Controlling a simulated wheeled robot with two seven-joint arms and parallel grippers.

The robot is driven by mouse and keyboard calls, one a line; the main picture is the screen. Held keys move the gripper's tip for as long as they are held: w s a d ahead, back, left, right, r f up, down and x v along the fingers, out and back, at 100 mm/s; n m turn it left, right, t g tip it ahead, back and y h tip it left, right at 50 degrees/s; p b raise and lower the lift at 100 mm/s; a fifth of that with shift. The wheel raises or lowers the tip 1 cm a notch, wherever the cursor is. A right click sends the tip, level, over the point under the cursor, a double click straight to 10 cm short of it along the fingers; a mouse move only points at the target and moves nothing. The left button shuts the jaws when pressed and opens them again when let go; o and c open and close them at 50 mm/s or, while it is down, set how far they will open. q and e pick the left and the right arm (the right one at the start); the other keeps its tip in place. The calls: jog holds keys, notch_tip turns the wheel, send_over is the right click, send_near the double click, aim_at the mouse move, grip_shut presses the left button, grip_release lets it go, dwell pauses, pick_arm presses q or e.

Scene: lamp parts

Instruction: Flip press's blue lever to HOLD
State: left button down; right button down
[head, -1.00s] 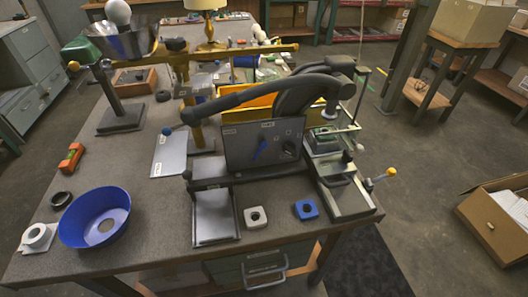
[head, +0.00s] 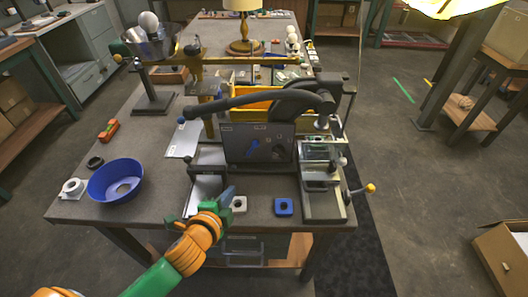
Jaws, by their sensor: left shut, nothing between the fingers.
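The press stands at the table's front middle, with a dark upright panel (head: 275,143) and a black curved arm above it. The blue lever (head: 253,148) is on the panel's face, slanting up to the right. Small white labels sit along the panel's upper part; their words are too small to read. My left gripper (head: 228,193) is shut and empty. It is in front of and below the panel, low over the table's front edge, apart from the lever. It hides part of the press's pale base plate (head: 203,184). My right gripper is not in view.
A blue bowl (head: 115,180) sits at the left. A yellow-knobbed handle (head: 370,188) sticks out at the right. A lamp (head: 242,25) stands behind.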

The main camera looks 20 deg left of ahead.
aim_at(251, 150)
pick_arm(q)
jog(key=w+d+r+m+t+h, duration=0.2)
jog(key=w+r+m+t+h, duration=0.1)
jog(key=m, duration=0.6)
jog(key=shift+w+r+h, duration=0.3)
jog(key=shift+w+r, duration=0.15)
jog(key=shift+r, duration=0.35)
jog(key=x, duration=1)
jog(key=shift+f, duration=0.1)
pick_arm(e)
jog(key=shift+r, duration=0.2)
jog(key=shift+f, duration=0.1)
pick_arm(q)
jog(key=shift+a, duration=0.15)
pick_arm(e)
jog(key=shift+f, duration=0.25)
